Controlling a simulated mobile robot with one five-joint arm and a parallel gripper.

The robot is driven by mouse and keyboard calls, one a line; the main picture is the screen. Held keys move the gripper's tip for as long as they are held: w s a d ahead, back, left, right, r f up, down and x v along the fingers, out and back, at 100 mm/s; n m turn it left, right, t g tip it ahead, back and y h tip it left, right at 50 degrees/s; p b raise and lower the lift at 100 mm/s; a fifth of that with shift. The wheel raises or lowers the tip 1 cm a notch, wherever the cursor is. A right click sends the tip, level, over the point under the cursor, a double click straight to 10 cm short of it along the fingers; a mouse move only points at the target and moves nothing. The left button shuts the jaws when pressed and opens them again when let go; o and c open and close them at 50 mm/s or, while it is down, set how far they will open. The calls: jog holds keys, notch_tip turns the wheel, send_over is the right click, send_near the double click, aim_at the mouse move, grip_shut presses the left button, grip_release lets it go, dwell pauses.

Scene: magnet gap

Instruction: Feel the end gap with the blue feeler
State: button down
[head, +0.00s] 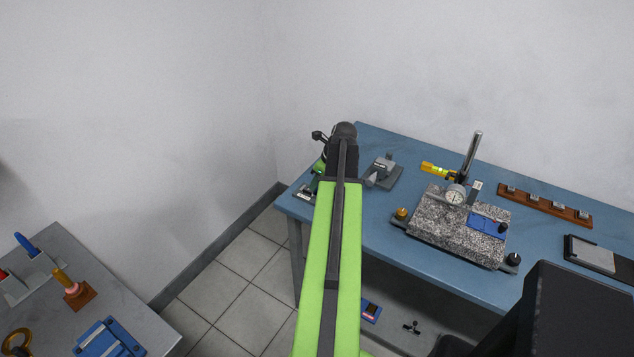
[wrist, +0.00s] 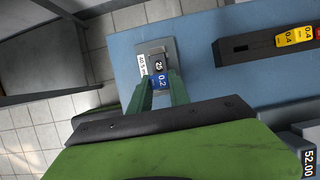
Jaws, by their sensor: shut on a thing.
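In the wrist view, my gripper (wrist: 160,90) is shut on the blue feeler (wrist: 160,80), a small blue piece marked 0.2 between the green fingertips. Just beyond it is a dark block marked 25 (wrist: 157,65) on a grey plate (wrist: 168,47) with a white label at its left. The feeler's tip is not clear, so I cannot tell whether it touches the block or enters a gap. In the head view, the small grey fixture (head: 302,193) shows at the bench's left end, partly hidden by my green arm.
A dark rack (wrist: 255,46) with yellow and red 0.4 feelers lies to the right in the wrist view. On the blue bench (head: 385,225) stand a speckled stone plate (head: 440,228) with a dial gauge (head: 456,194) and a wooden rack (head: 545,205). A grey table (head: 50,320) stands at left.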

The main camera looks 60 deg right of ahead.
jog(key=shift+r, duration=0.1)
jog(key=shift+r+p, duration=2.5)
jog(key=shift+p, duration=0.1)
jog(key=shift+f, duration=0.1)
